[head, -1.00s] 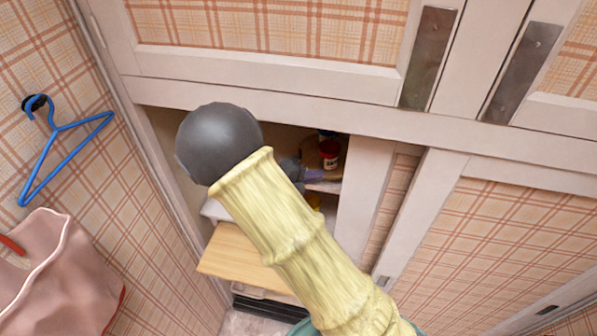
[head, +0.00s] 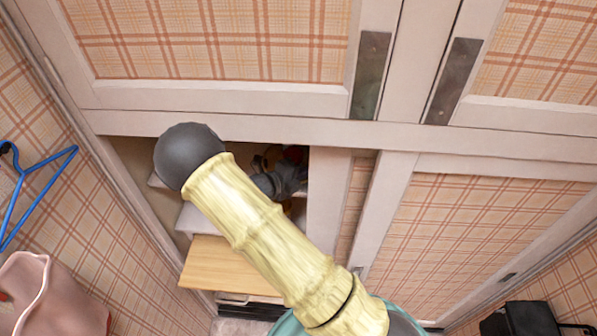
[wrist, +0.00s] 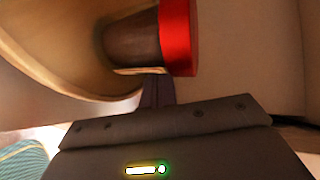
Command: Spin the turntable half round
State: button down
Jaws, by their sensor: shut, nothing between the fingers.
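The turntable is a tan round surface with a curved rim (wrist: 45,65) at the upper left of the wrist view. A jar with dark brown contents (wrist: 130,40) and a red lid (wrist: 178,40) is at the top middle, by the turntable. My gripper (wrist: 157,90) is shut and empty, its narrow dark fingers pointing at the jar near the rim. I cannot tell whether they touch either one. In the head view my gripper (head: 288,174) is inside the open cabinet, and my arm and gripper hide most of the turntable.
The cabinet opening has a white side post (head: 328,205) close to the right of my gripper. A wooden board (head: 225,265) juts out below. Closed plaid doors are above and to the right. A blue hanger (head: 40,190) and a pink bag (head: 45,300) hang at left.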

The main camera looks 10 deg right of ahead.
jog(key=shift+d+f+b, duration=0.1)
jog(key=shift+d+b, duration=0.05)
jog(key=shift+b, duration=0.25)
jog(key=shift+w+d+f+b, duration=0.1)
jog(key=shift+d+b, duration=0.05)
jog(key=shift+b, duration=0.25)
jog(key=shift+d+r+b, duration=0.2)
jog(key=shift+d+b, duration=0.15)
jog(key=shift+b, duration=0.1)
jog(key=shift+w+a, duration=0.1)
jog(key=shift+a, duration=0.15)
